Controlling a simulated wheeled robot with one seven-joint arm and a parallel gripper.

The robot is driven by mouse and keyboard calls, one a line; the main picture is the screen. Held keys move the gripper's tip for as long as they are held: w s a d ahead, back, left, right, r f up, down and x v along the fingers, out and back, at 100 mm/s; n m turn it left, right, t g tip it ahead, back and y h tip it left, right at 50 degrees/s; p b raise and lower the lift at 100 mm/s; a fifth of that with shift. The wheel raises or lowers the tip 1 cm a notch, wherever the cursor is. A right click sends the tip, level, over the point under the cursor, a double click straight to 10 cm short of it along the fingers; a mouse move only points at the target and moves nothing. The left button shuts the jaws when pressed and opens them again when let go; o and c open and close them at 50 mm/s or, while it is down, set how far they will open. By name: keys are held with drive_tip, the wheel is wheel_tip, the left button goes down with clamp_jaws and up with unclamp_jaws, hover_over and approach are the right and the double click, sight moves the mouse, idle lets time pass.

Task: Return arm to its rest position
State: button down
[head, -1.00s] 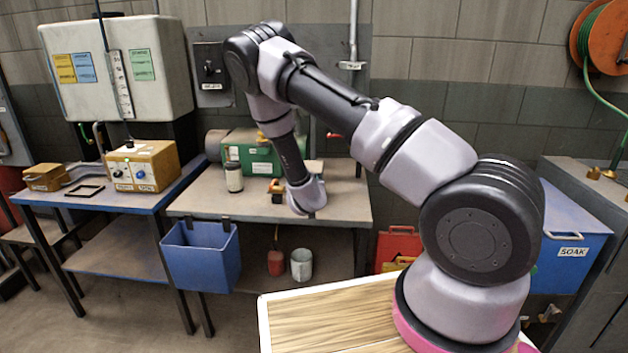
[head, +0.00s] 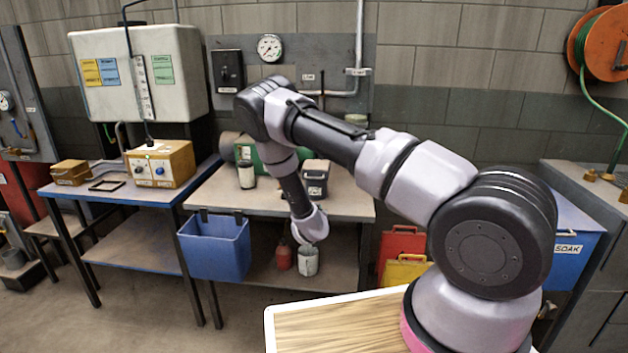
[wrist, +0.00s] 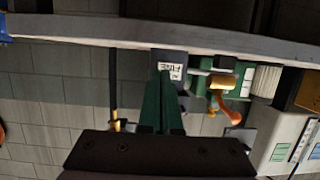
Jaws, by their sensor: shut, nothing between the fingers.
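My arm (head: 420,180) reaches from its base on the right, over to the left and then down. Its far end (head: 310,228) hangs in front of the middle bench's front edge. The fingers do not show clearly in the head view. In the wrist view my gripper (wrist: 164,76) shows as narrow dark green fingers, shut together and empty. They stand in front of a small dark box with a white label (wrist: 172,70), with no contact that I can make out.
The middle bench (head: 345,205) carries a grey box (head: 315,180), a jar (head: 246,175) and a green machine (head: 272,155). A blue bin (head: 215,250) hangs on its front. A red can (head: 284,257) and a grey can (head: 308,262) stand below. The wood-topped surface (head: 335,325) is clear.

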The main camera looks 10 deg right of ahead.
wheel_tip(320, 180, up, 18)
drive_tip(key=d+m+g+y, duration=0.1)
drive_tip(key=d+m+g, duration=0.1)
drive_tip(key=m+g, duration=0.15)
drive_tip(key=s+r+y, duration=0.1)
drive_tip(key=s+r, duration=0.2)
drive_tip(key=r, duration=0.3)
drive_tip(key=s+r+g+y, duration=0.1)
drive_tip(key=s+r, duration=0.1)
drive_tip(key=r, duration=0.3)
drive_tip(key=s+r+y, duration=0.1)
drive_tip(key=s+r, duration=0.2)
drive_tip(key=r, duration=0.3)
drive_tip(key=s+d+r+n+g+y, duration=0.1)
drive_tip(key=s+r+y, duration=0.1)
drive_tip(key=s+r, duration=0.95)
drive_tip(key=s+d+r+n+g, duration=0.1)
drive_tip(key=s, duration=2)
drive_tip(key=shift+s+d+r+n, duration=0.15)
drive_tip(key=shift+r+n, duration=0.2)
